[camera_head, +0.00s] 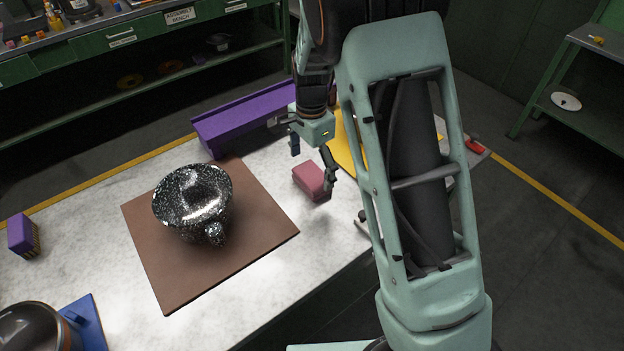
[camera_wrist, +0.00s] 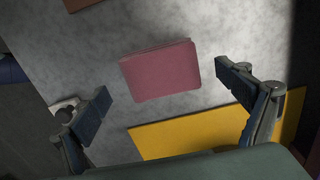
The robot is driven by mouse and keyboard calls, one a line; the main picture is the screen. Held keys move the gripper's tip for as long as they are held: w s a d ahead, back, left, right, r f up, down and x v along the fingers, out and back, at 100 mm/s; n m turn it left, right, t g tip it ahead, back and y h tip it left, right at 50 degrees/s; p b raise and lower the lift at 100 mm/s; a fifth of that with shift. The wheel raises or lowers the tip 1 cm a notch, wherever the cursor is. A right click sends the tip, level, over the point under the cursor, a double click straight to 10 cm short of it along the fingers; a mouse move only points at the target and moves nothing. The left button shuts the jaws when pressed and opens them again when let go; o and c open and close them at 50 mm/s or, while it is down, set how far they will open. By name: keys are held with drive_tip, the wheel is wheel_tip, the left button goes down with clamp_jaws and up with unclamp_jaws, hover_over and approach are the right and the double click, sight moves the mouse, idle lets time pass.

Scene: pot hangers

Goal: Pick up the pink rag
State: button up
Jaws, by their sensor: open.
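The pink rag (camera_head: 310,179) is a small folded block lying on the pale marbled tabletop, right of the brown mat. In the wrist view the rag (camera_wrist: 161,70) lies flat ahead of my gripper, roughly midway between the fingers and a little farther out. My gripper (camera_head: 312,160) is above and close to the rag in the head view; its right finger partly overlaps the rag's edge there. In the wrist view my gripper (camera_wrist: 165,90) has its fingers spread wide and holds nothing.
A speckled metal pot (camera_head: 193,205) stands on the brown mat (camera_head: 160,275). A purple tray (camera_head: 245,115) runs along the far edge. A yellow sheet (camera_wrist: 190,132) lies close to the rag. A purple brush (camera_head: 23,236) and a blue mat (camera_head: 88,322) are at left.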

sight(312, 174)
wheel_tip(312, 174, down, 4)
drive_tip(key=shift+f, duration=0.1)
drive_tip(key=c, duration=1.2)
